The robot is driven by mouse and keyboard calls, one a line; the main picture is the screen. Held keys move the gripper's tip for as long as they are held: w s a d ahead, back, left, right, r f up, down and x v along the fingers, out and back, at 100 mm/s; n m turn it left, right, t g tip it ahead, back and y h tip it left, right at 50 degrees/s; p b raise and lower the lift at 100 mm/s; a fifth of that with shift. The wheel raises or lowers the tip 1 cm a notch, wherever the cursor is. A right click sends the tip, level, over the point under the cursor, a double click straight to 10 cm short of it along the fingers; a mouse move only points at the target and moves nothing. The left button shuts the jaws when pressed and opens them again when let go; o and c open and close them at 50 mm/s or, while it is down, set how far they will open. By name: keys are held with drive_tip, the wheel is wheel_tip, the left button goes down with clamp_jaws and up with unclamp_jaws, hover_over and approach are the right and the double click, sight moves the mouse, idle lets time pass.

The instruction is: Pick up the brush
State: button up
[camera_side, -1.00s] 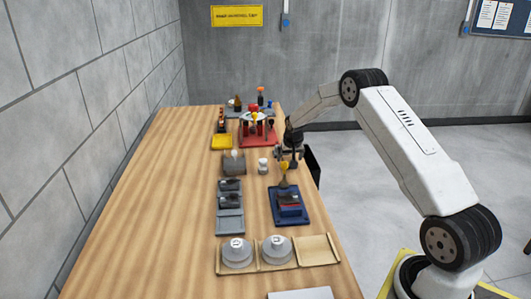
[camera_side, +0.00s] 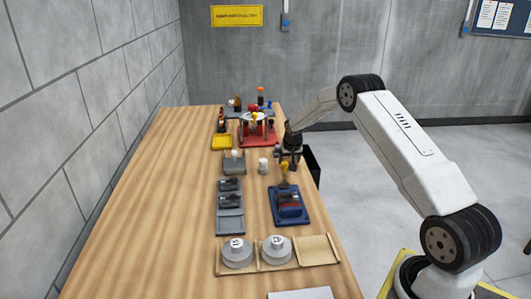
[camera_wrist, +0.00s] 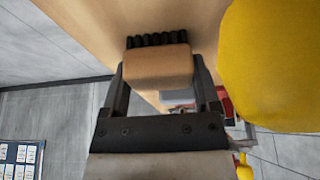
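The brush (camera_wrist: 157,68) shows in the wrist view as a tan block with a row of black bristles along its far edge. My gripper (camera_wrist: 157,62) has one finger on each side of the tan block, with little or no gap, and appears shut on it. The bristles point away from my palm. In the side view my gripper (camera_side: 290,155) is above the table's right edge, behind the blue tray (camera_side: 290,218). The brush is too small to make out clearly there.
A yellow rounded thing (camera_wrist: 275,65) is close on the right in the wrist view. The red stand (camera_side: 257,139) is behind my gripper. A white-topped small jar (camera_side: 263,165), grey trays (camera_side: 229,222) and a wooden tray (camera_side: 318,250) are nearby. The table's left side is clear.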

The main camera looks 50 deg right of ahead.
drive_tip(key=shift+c, duration=0.4)
drive_tip(key=shift+r, duration=0.2)
drive_tip(key=shift+r, duration=0.6)
drive_tip(key=s+a+r, duration=0.6)
drive_tip(key=s+r, duration=0.5)
drive_tip(key=s, duration=0.1)
drive_tip(key=shift+s+a+r, duration=0.2)
drive_tip(key=shift+s, duration=0.05)
